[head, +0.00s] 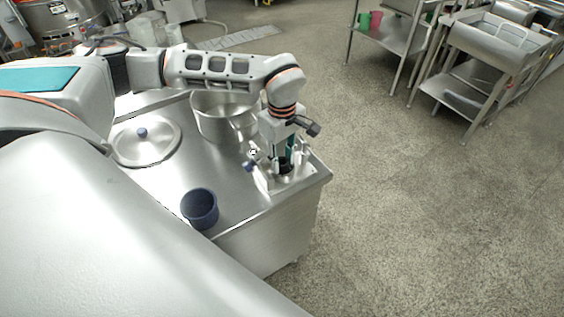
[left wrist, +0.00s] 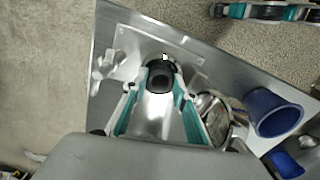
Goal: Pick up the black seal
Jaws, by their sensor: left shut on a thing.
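In the head view my left gripper (head: 287,160) points down over a metal plate at the right corner of the steel table (head: 235,200). The seal is mostly hidden there by the fingers. I cannot tell whether the seal touches the plate below it.
A dark blue cup (head: 200,208) stands near the table's front edge. A steel pot (head: 222,115) and a round lid (head: 146,140) with a blue knob are farther back. Small metal parts (left wrist: 105,72) lie beside the gripper. Open floor lies to the right, with steel racks (head: 490,55) beyond.

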